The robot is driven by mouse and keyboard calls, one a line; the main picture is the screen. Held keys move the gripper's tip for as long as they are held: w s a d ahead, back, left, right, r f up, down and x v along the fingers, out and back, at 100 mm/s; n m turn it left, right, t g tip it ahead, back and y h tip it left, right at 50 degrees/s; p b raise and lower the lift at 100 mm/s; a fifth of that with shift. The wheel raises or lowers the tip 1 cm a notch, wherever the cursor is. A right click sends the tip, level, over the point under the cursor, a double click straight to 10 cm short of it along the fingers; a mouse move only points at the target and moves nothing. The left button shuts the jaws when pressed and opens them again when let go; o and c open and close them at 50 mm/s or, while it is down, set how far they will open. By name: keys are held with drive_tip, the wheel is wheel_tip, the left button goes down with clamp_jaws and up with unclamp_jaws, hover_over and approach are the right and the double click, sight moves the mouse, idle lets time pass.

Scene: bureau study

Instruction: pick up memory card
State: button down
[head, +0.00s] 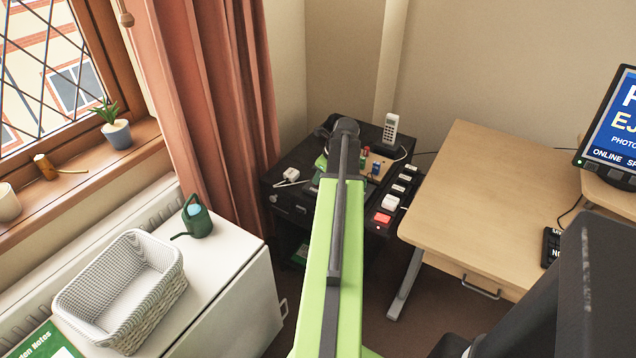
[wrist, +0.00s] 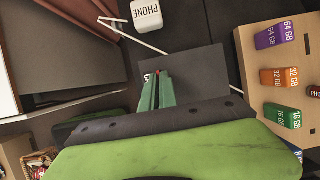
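The memory cards stand in a wooden holder (wrist: 262,95) at the right of the wrist view: a purple 64 GB card (wrist: 275,36), an orange 32 GB card (wrist: 285,79) and a green 16 GB card (wrist: 289,116). My gripper (wrist: 158,82) is left of the holder, apart from these cards. Its green fingers are close together, with a thin red sliver between them. I cannot tell whether that is a held thing or part of the fingers. In the head view my arm hides most of the gripper; the holder (head: 377,160) shows just right of it on the black cabinet.
A white PHONE plug (wrist: 146,14) with a white cord lies beyond the fingers. Several labelled switches and a red-lit one (head: 382,218) line the cabinet's right edge. A wooden desk (head: 490,190) is right of it.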

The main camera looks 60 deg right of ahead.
wheel_tip(320, 180, up, 5)
drive_tip(key=p, duration=0.5)
drive_tip(key=s+d+r+p, duration=0.6)
drive_tip(key=s, duration=0.4)
